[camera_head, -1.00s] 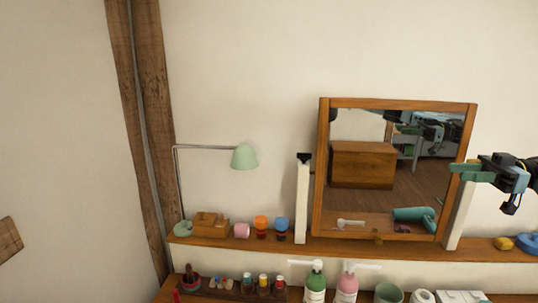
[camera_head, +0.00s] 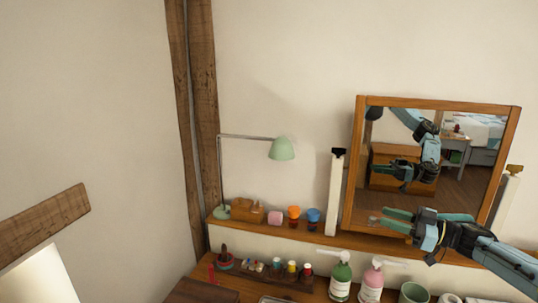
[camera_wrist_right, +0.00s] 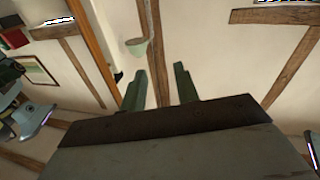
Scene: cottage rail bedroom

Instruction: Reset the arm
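My right gripper (camera_head: 384,217) reaches in from the right in the camera_head view, in front of the lower part of a wood-framed mirror (camera_head: 438,101). Its teal fingers point left. In the right wrist view, its two fingers (camera_wrist_right: 160,84) stand apart with nothing between them, so it is open and empty. My right forearm runs down to the lower right edge. My left gripper is not directly in view. The mirror shows reflections of a robot arm and gripper.
Below are a green bottle (camera_head: 341,278) and a pink bottle (camera_head: 373,279). A wooden post (camera_head: 202,90) stands left. The wall space above is clear.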

